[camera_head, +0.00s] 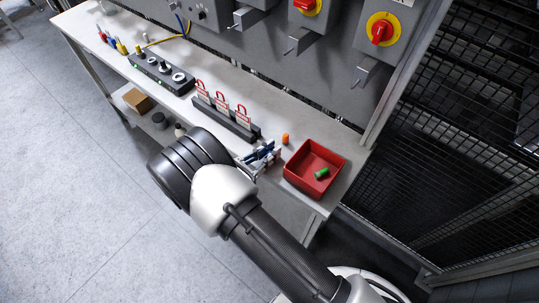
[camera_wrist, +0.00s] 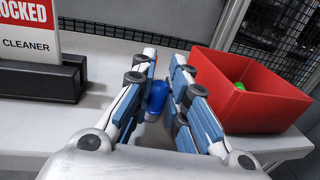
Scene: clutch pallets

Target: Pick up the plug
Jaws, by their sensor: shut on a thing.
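A blue plug (camera_wrist: 157,97) is between the two fingers of my gripper (camera_wrist: 164,66) in the wrist view, partly hidden by the left finger. The fingers are shut on it. In the head view my gripper (camera_head: 264,155) is over the front part of the workbench (camera_head: 262,98), left of the red bin; the blue plug cannot be made out clearly there. An orange plug (camera_head: 285,139) stands on the bench just beyond my gripper. A green plug (camera_head: 321,173) lies in the red bin (camera_head: 298,183); it also shows in the wrist view (camera_wrist: 239,86).
A black rack (camera_head: 226,119) with red padlock tags stands left of my gripper, and a dark strip (camera_head: 160,72) with round parts lies farther left. Grey switch boxes with red knobs (camera_head: 381,32) hang at the back. A mesh cage is at the right.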

